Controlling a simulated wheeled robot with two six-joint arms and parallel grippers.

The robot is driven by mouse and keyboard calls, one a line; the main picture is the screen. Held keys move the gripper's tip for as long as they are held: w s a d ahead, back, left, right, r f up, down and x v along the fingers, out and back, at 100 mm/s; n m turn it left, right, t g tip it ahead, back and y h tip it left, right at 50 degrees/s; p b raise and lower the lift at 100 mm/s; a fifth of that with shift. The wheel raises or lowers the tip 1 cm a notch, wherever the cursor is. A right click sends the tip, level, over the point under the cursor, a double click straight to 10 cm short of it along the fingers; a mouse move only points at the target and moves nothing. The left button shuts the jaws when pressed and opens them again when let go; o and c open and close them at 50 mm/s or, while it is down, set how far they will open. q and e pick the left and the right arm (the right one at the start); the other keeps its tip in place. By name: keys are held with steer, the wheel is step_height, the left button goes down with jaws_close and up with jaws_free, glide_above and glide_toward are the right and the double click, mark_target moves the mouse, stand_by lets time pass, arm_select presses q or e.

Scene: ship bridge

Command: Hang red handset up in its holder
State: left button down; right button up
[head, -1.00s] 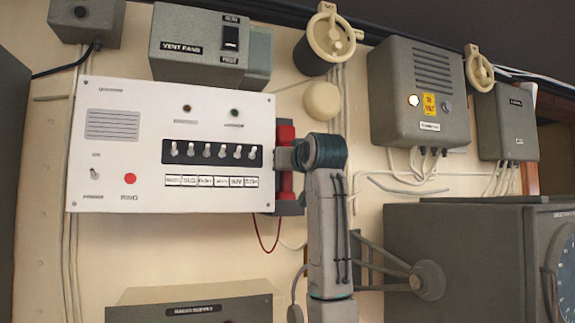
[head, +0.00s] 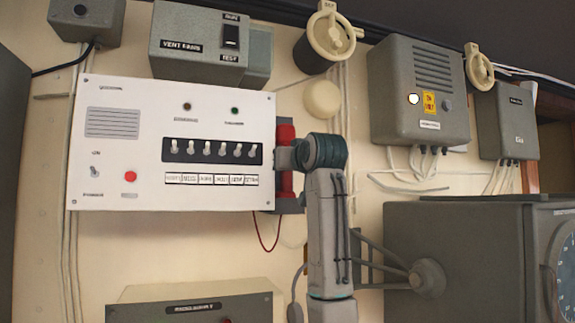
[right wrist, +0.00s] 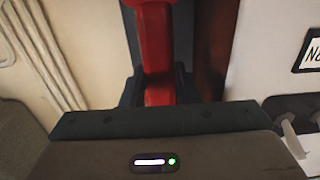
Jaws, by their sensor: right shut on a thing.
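The red handset (head: 286,136) is upright against the right side of the white switch panel (head: 120,150). My right gripper (head: 284,158) is shut on its middle, and the wrist hides part of the handset. In the right wrist view the red handset (right wrist: 157,50) runs up from between my gripper's fingers (right wrist: 158,85). A dark grey holder (head: 290,208) shows behind and below the handset at the panel's edge. I cannot tell whether the handset is seated in it. A thin red cord hangs below. My left gripper is not in view.
A grey vent fans box (head: 190,45) is above the panel. A round cream fitting (head: 322,100) is on the wall just above my right wrist. A grey wall box (head: 420,90) is to the right, and a large grey console (head: 450,260) stands lower right.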

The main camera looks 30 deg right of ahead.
steer(key=o, duration=1)
steer(key=b+v, duration=0.4)
steer(key=v, duration=0.7)
steer(key=shift+b, duration=0.3)
steer(key=shift+d, duration=0.1)
